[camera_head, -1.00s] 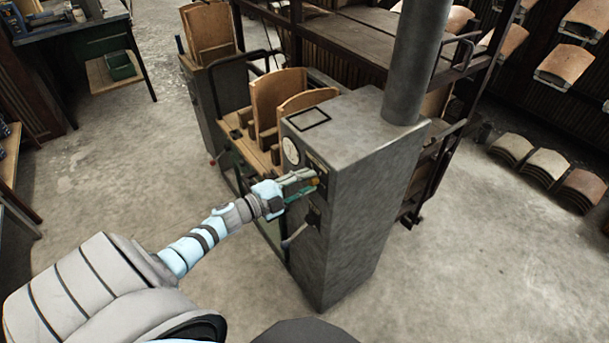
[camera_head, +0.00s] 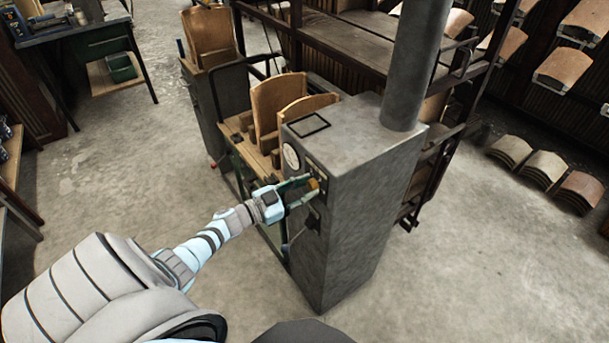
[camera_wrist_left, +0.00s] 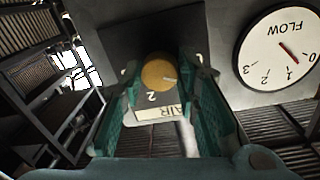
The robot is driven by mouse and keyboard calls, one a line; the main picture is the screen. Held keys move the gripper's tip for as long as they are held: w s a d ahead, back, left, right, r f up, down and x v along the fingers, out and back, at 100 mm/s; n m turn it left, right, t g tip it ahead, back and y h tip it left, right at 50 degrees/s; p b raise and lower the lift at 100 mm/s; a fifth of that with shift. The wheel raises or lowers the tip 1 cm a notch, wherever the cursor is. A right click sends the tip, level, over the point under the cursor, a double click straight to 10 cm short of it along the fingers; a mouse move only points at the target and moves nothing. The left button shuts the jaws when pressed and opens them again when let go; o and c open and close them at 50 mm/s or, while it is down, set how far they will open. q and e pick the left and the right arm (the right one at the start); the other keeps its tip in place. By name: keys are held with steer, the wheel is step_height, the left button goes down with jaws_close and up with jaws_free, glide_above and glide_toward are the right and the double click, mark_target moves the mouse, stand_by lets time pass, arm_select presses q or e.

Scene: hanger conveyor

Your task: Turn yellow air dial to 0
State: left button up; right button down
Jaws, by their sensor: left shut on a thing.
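The yellow air dial (camera_head: 314,184) is on the front panel of the grey metal cabinet (camera_head: 350,215). In the left wrist view the yellow dial (camera_wrist_left: 158,73) is a round knob with a short pale mark toward its right side. A pale plate (camera_wrist_left: 160,114) below it reads "AIR", upside down, with a "2" just above it; other numbers are hidden. My left gripper (camera_head: 309,191) reaches the panel from the left, its two green-padded fingers on either side of the dial and shut on it. My right gripper is not in view.
A white FLOW gauge (camera_wrist_left: 280,48) with a red needle sits beside the dial; it also shows in the head view (camera_head: 291,157). A thick pipe (camera_head: 415,65) rises from the cabinet top. Curved wooden panels (camera_head: 278,105) stand behind. The floor in front is clear.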

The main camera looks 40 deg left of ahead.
arm_select(q)
steer(key=n, duration=0.4)
steer(key=shift+f+n, duration=0.1)
steer(key=shift+n, duration=0.3)
steer(key=shift+s, duration=0.1)
steer(key=o, duration=1.2)
steer(key=shift+c, duration=0.2)
steer(key=v, duration=1.2)
steer(key=shift+a+f, duration=0.1)
